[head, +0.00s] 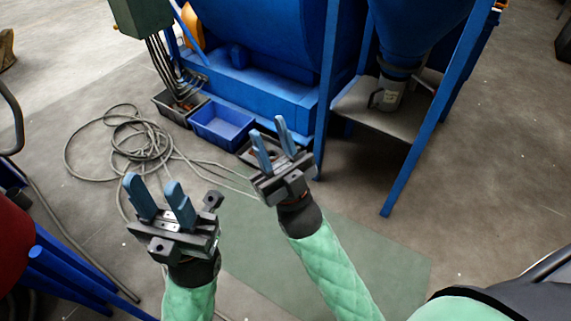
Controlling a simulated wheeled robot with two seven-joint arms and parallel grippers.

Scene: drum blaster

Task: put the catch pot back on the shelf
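A grey pot with a side handle, which looks like the catch pot (389,95), is at the upper right under a blue funnel. It appears to stand upright on the grey shelf (399,122) between blue legs. I cannot tell whether its top touches the funnel. My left gripper (155,195) is open and empty at the lower left, far from the pot. My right gripper (270,142) is open with nothing visible between its fingers. It is left of the shelf and lower in the picture, apart from the pot.
A blue bin (221,126) and a dark bin (172,108) sit before the big blue machine (255,85). A coiled grey hose (128,150) lies on the floor at left. Blue frame legs (406,170) flank the shelf. Floor below the shelf's right side is clear.

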